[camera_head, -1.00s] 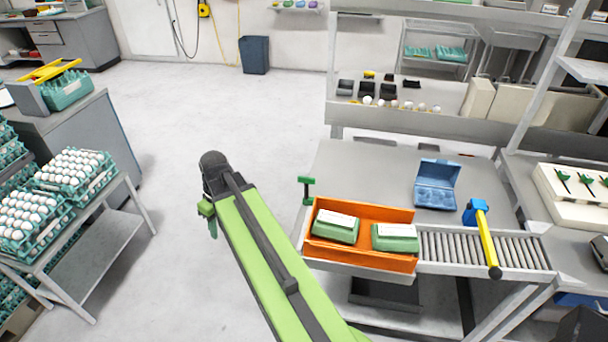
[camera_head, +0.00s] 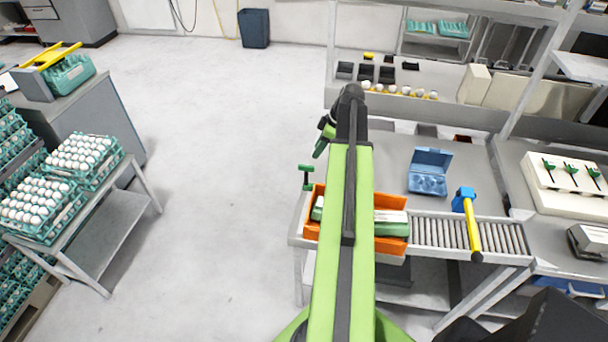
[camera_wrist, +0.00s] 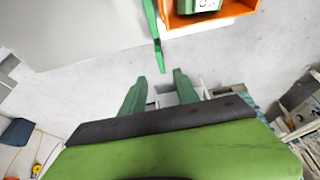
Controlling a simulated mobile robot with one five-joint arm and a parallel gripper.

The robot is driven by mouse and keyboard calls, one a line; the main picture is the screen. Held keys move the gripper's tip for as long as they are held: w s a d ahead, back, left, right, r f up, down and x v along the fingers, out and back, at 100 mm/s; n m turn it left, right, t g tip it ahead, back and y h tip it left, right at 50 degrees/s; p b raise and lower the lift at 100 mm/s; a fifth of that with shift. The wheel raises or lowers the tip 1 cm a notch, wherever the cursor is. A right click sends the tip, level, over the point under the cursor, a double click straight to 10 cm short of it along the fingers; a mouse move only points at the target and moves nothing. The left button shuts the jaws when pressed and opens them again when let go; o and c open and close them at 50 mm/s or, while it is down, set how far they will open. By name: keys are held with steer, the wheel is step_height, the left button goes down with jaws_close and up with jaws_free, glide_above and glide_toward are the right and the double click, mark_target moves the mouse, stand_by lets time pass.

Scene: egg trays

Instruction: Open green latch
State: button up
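The green latch (camera_head: 306,172) is a T-shaped piece standing at the left edge of the workbench, just behind the orange bin. In the wrist view a green bar (camera_wrist: 151,22), which looks like the same latch, runs down from the top edge beside the orange bin. My gripper (camera_wrist: 160,84) has its two green fingers spread with a gap between them and nothing held. The bar's lower end lies beyond the fingertips, apart from them in the picture. In the head view my gripper (camera_head: 324,141) hangs to the left of my arm's end, above and right of the latch.
The orange bin (camera_head: 390,247) holds green cartons and is partly hidden by my arm. A blue open carton (camera_head: 430,170), a roller conveyor (camera_head: 440,233) and a yellow-handled tool (camera_head: 471,225) lie to the right. The floor (camera_head: 225,180) left of the bench is clear.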

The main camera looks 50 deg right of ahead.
mark_target(305, 168)
steer(key=b+x, duration=1.2)
steer(key=x, duration=0.3)
steer(key=shift+s, duration=0.15)
steer(key=shift+r, duration=0.1)
steer(key=shift+c, duration=0.3)
steer(key=c, duration=0.7)
jaws_close()
steer(key=shift+d, duration=0.1)
